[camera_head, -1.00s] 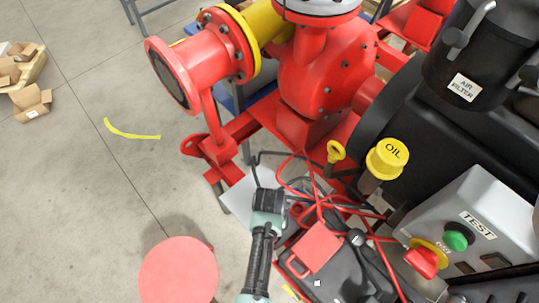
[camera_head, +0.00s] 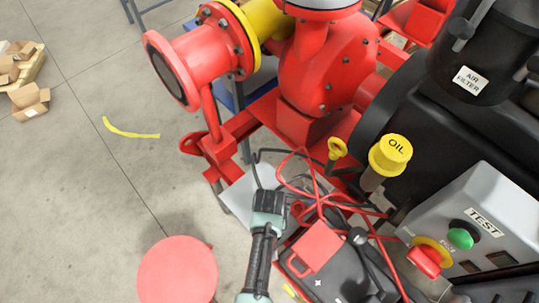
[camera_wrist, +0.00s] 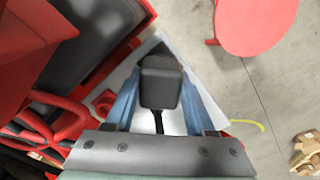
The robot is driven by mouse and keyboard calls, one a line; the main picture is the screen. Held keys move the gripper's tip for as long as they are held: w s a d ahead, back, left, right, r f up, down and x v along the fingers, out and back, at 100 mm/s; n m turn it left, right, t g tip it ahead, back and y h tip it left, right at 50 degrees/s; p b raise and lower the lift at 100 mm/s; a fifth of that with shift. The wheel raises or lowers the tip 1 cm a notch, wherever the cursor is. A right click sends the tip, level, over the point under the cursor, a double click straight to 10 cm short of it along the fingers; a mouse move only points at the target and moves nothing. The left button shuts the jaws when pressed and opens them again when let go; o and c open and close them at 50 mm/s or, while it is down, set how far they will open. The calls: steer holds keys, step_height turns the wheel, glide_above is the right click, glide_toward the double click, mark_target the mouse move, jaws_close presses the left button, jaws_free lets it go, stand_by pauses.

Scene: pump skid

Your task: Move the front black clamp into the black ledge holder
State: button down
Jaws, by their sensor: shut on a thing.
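My gripper (camera_head: 272,203) is low in the middle of the head view, over a pale grey ledge plate (camera_head: 236,198) beside the red skid. In the wrist view its two blue-grey fingers (camera_wrist: 160,101) are shut on the black clamp (camera_wrist: 160,80), a dark blocky piece with a black cable running back from it. In the head view the clamp is largely hidden by the gripper. The pale plate (camera_wrist: 178,48) shows below the clamp in the wrist view. I cannot clearly make out the black ledge holder in either view.
Tangled red and black cables (camera_head: 310,190) lie just right of my gripper. A red clamp or handle (camera_head: 316,247) lies on a black battery-like box (camera_head: 335,278). The test panel (camera_head: 480,235) and yellow oil cap (camera_head: 390,155) stand right. A red round stool (camera_head: 178,272) stands left on open floor.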

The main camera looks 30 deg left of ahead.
steer(key=shift+f, duration=0.25)
steer(key=shift+c, duration=0.9)
jaws_free()
step_height(320, 180, up, 13)
steer(key=shift+p, duration=0.45)
